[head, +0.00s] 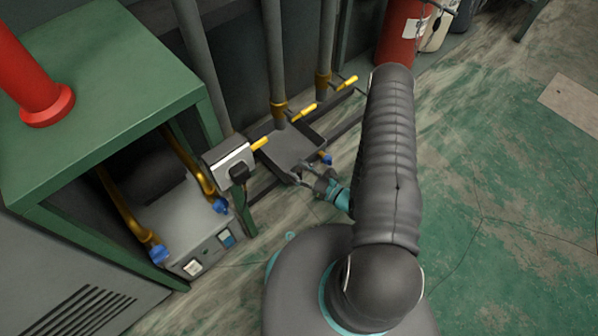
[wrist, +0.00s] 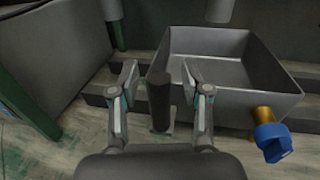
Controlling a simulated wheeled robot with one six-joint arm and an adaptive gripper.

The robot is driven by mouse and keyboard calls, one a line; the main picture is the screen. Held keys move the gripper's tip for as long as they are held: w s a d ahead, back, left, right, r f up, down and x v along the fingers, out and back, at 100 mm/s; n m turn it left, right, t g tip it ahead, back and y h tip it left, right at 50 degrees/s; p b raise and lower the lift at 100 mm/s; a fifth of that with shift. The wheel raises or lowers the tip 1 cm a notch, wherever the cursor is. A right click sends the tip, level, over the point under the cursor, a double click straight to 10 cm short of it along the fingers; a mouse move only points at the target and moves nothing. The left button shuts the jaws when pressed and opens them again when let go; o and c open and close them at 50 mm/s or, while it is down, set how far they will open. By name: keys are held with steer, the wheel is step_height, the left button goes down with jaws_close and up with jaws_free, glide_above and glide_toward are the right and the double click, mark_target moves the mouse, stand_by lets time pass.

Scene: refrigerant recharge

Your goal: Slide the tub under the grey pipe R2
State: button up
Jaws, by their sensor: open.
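The tub (head: 291,148) is a shallow, open grey box, low on dark rails below the grey pipes. It also shows in the wrist view (wrist: 233,106), with a brass spout and blue tap (wrist: 272,143) at its right front. A dark upright handle (wrist: 160,101) stands by its left front corner. My gripper (wrist: 160,76) is open, with one finger on each side of the handle; I cannot tell whether they touch it. My gripper shows at the tub's near edge in the head view (head: 306,177). The middle grey pipe (head: 273,55) comes down over the tub. No R2 label is legible.
Other grey pipes stand left (head: 198,60) and right (head: 327,45), with yellow valve handles (head: 303,110) near the pipe bottoms. A light grey box (head: 230,164) with a black knob is left of the tub. A green frame (head: 110,95) is further left.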

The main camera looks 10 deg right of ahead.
step_height(320, 180, up, 9)
steer(key=shift+f, duration=0.1)
stand_by(0.3)
stand_by(0.5)
